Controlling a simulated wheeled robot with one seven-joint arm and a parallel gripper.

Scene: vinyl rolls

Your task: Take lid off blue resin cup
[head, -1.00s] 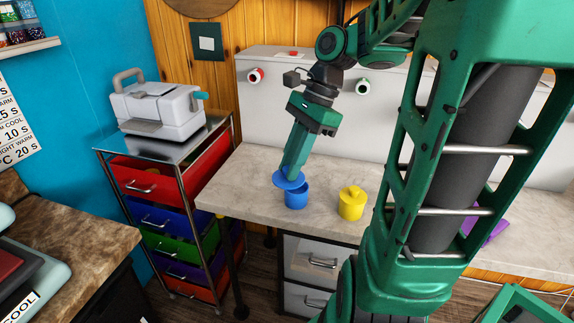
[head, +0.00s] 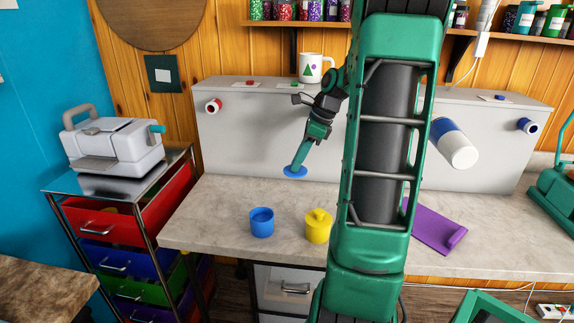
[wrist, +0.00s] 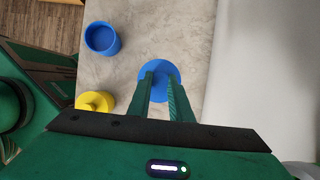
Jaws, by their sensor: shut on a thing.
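The blue resin cup (head: 262,223) stands upright and open-topped on the counter in the head view. It also shows at the upper left of the wrist view (wrist: 101,38). The blue lid (head: 296,172) is a round disc, off the cup and held above the counter, behind and to the right of the cup. My gripper (head: 297,166) is shut on the lid. In the wrist view, my gripper's two fingers (wrist: 160,82) hold the lid (wrist: 170,70) between their tips, and its knob is hidden there.
A yellow lidded cup (head: 319,228) stands right of the blue cup. A purple sheet (head: 437,228) lies further right. A white box with rolls (head: 245,135) backs the counter (head: 205,218). The counter left of the blue cup is clear.

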